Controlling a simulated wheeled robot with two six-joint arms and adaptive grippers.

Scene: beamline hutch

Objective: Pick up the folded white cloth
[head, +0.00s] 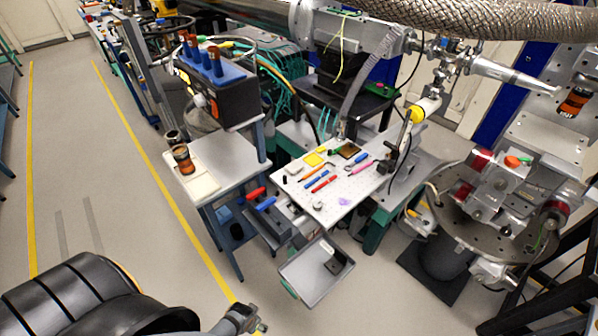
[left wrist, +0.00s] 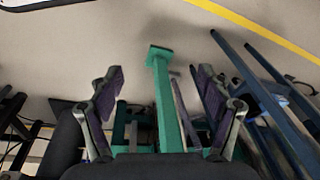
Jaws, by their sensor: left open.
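A pale, flat rectangular piece (head: 203,188) lies on the small white side table at centre left, with a brown jar at its back end. It may be the folded white cloth, but I cannot tell it from a shallow tray. My left gripper (head: 250,319) is at the bottom edge of the head view, low in front of the side table and well apart from the pale piece. In the left wrist view my left gripper (left wrist: 160,97) is open, with nothing between its fingers. No cloth shows in that view. My right gripper is not in view.
The side table (head: 236,152) carries the brown jar (head: 183,158). A perforated board (head: 335,205) with several tools stands to its right. A grey tray (head: 305,280) sits lower in front. Blue table legs (left wrist: 262,95) and a green post (left wrist: 165,105) stand near the left gripper. The left floor is clear.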

